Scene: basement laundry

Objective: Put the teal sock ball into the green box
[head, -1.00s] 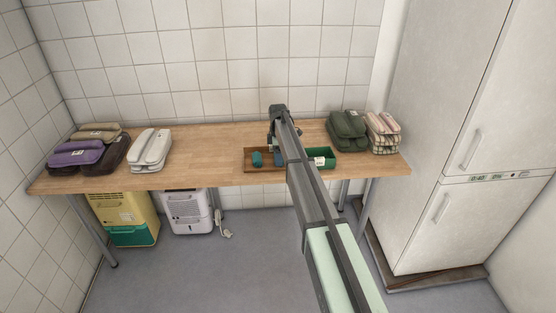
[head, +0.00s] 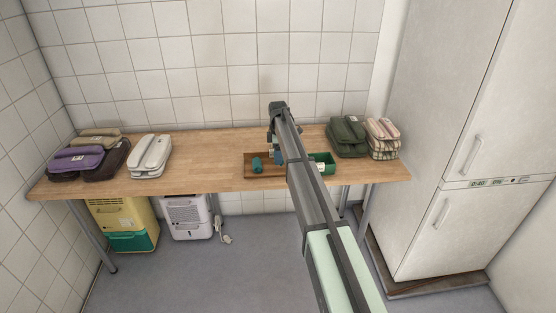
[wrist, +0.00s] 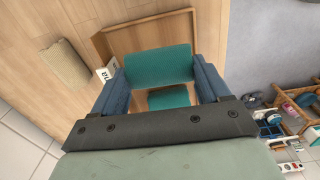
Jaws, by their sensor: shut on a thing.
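In the wrist view my gripper (wrist: 159,76) has its blue fingers shut on a teal sock ball (wrist: 158,64). A second teal piece (wrist: 168,98) shows just below it in the picture, inside the brown tray (wrist: 143,31). In the head view the brown tray (head: 249,176) holds a teal roll (head: 257,164) at its left. My gripper (head: 277,155) is over the tray's right part, mostly hidden behind my arm. The green box (head: 328,168) stands right of the tray, with a white label; my arm hides its left part.
Green (head: 347,137) and plaid (head: 382,139) folded bundles stand behind and right of the green box. Grey-white (head: 151,156) and purple (head: 76,158) bundles lie at left. The table between is clear. A fridge (head: 450,150) stands at right. A beige ribbed item (wrist: 66,65) lies near the gripper.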

